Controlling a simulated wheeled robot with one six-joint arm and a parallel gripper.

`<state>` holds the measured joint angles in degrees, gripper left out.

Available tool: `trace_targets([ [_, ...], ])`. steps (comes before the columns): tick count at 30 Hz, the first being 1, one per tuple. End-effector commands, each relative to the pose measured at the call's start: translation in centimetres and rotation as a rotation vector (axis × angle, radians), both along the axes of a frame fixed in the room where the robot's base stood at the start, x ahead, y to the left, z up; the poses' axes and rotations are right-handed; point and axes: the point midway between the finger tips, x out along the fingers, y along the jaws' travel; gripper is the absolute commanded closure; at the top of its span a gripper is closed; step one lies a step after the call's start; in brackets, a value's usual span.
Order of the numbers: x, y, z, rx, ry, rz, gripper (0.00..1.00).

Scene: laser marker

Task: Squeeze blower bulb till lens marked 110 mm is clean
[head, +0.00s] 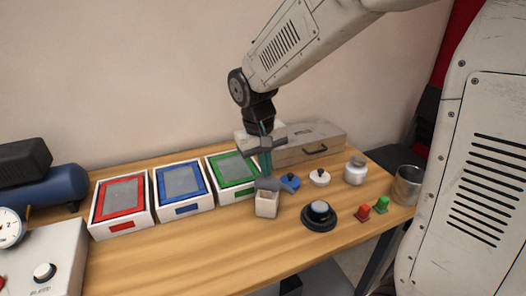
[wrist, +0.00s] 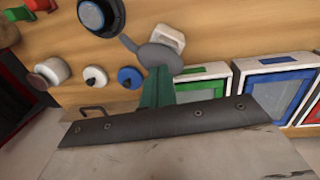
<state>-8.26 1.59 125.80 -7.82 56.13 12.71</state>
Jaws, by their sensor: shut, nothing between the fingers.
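My gripper (head: 266,172) points down with its green fingers closed together and nothing held between them. In the wrist view the fingertips (wrist: 157,76) overlap the edge of a grey rounded body, which looks like the blower bulb (wrist: 160,57). It sits at a cream open-topped box (head: 266,207), and its thin nozzle runs toward a round black mount (head: 319,222) with a pale blue-grey top, which may be the lens. I cannot tell whether the fingertips touch the bulb. No 110 mm marking is readable, and the state of the glass cannot be told.
Boxes framed in red (head: 107,228), blue (head: 169,209) and green (head: 224,191) stand left. A blue knobbed piece (head: 290,182), a white one (head: 319,177), a white jar (head: 355,170), red (head: 363,212) and green (head: 382,204) pieces and a metal cup (head: 407,186) stand right. A grey case (head: 310,145) lies behind.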

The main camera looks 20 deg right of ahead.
Motion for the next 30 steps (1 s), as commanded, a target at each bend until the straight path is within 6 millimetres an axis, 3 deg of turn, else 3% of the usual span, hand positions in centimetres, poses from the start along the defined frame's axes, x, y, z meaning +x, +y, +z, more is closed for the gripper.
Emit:
trace_targets([
  [13,0.0,-0.1,-0.6,0.000,-0.001,0.000,1.00],
  [20,-0.1,-0.1,-2.5,0.000,0.002,0.001,1.00],
  [30,-0.1,-0.1,-2.2,0.000,0.002,0.000,1.00],
])
